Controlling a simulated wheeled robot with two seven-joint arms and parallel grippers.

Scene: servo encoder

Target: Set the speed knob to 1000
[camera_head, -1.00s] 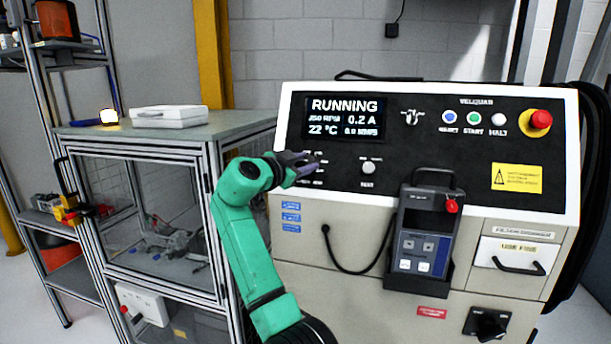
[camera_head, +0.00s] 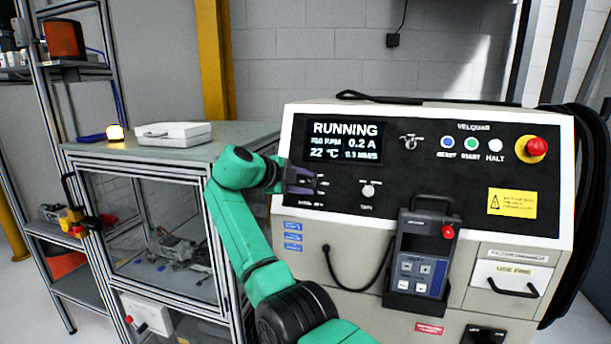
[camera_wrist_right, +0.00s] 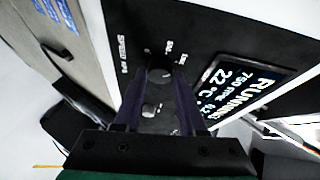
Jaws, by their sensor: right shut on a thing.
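The speed knob (camera_wrist_right: 159,73) is a dark round knob on the black panel, beside the "SPEED RPM" lettering in the right wrist view. My right gripper (camera_wrist_right: 160,88) is shut on it, one finger on each side. In the head view my right gripper (camera_head: 308,180) covers the knob at the panel's left, below the display. The display (camera_head: 344,141) reads RUNNING, what looks like 750 RPM, 0.2 A and 22 °C; it also shows in the right wrist view (camera_wrist_right: 238,90). My left gripper is not in view.
A second, pale knob (camera_head: 368,190) sits to the right of my gripper. A pendant (camera_head: 421,255) hangs on the front with its cable. A red emergency button (camera_head: 536,147) is at the upper right. A glazed cabinet (camera_head: 160,235) stands left of the arm.

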